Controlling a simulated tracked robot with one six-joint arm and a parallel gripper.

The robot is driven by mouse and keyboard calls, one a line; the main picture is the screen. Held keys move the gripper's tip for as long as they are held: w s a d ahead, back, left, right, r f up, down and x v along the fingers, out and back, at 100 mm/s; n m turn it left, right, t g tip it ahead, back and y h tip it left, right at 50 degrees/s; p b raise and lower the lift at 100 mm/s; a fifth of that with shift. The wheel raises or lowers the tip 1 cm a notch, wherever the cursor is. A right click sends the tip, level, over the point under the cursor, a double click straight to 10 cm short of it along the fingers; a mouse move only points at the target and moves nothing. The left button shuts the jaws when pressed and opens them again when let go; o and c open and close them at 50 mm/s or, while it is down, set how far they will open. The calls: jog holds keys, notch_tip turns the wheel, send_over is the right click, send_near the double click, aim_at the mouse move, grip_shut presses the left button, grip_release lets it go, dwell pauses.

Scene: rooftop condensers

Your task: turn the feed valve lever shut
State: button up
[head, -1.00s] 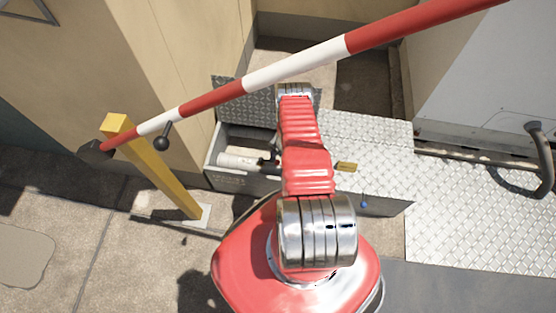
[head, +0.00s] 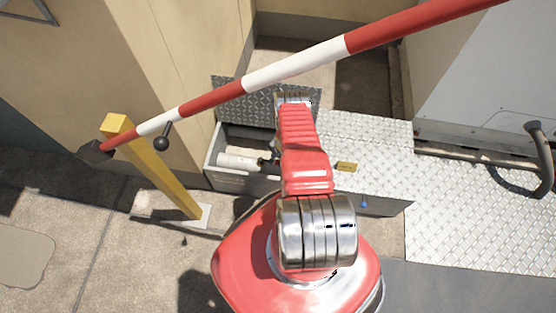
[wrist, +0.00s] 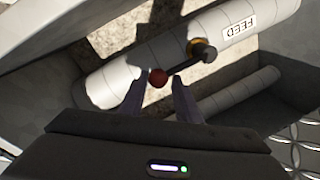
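In the wrist view a white lagged pipe with a FEED label (wrist: 239,30) runs across the box. On it is the feed valve (wrist: 203,50), with a brass-coloured collar and a dark lever (wrist: 180,65) that ends in a red ball knob (wrist: 158,77). The lever points down-left, slantwise to the pipe's line. My gripper (wrist: 161,84) is open, with the knob showing between or just beyond its two fingertips. I cannot tell whether either finger touches it. In the head view my arm hides the gripper and valve.
The open metal box (head: 223,180) has a raised tread-plate lid (head: 240,103) behind it and a tread-plate cover (head: 375,140) at right. A second, thinner pipe (wrist: 240,94) lies in it. A red-and-white barrier pole (head: 290,68) crosses above, with a yellow post (head: 160,175) at left.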

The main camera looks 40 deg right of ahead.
jog(key=shift+a, duration=0.1)
grip_shut()
